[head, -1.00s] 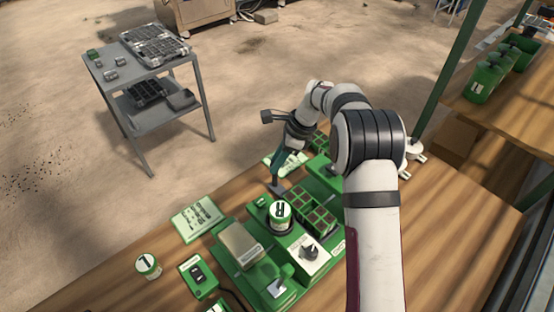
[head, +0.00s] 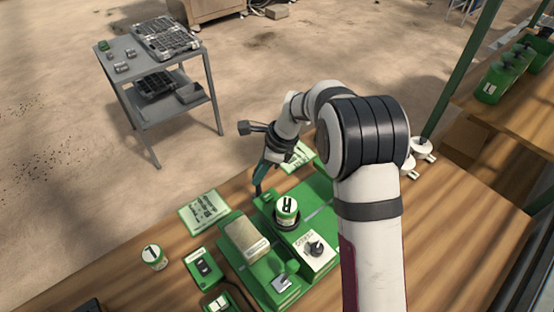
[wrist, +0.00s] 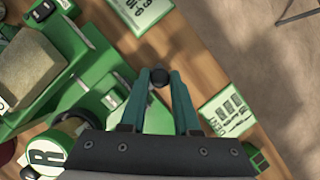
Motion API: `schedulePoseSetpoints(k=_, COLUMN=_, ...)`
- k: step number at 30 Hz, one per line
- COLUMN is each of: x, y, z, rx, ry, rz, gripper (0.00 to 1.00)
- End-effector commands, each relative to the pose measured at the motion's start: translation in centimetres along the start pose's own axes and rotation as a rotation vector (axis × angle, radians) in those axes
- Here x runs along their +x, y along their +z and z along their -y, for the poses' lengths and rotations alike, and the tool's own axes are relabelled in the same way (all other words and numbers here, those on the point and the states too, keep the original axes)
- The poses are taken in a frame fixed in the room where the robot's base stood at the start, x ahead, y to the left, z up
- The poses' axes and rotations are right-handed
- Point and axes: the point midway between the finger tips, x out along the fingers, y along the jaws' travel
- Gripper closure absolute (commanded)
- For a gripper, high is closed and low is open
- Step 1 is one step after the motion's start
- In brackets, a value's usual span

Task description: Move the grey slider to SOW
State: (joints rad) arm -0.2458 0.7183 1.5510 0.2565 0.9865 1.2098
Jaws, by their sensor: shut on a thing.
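A dark grey round knob (wrist: 159,76), seemingly the grey slider's handle, sits between my fingertips in the wrist view. My gripper (wrist: 158,84) is shut on it, with one teal finger on each side. In the head view my gripper (head: 259,186) points down at the far left edge of the green seeder (head: 325,190). The knob is too small to make out there. The slider's track and any SOW mark are hidden or unreadable.
A jar marked R (head: 286,209) stands on the seeder near a black dial (head: 316,249). A beige block (head: 246,236) lies nearer. A printed card (head: 204,212) and a white-lidded jar (head: 153,257) are at left. Another card (wrist: 228,107) lies right of my fingers in the wrist view.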

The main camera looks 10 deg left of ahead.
Motion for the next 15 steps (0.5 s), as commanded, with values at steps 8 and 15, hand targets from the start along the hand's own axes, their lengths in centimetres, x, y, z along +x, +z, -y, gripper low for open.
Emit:
schedulePoseSetpoints(k=8, x=0.49, y=1.2, z=-1.28, rx=0.0, ry=-0.003, rz=0.001, gripper=1.0)
schedulePoseSetpoints(k=15, x=0.49, y=1.17, z=-1.25, rx=0.0, ry=-0.003, rz=0.001, gripper=0.61)
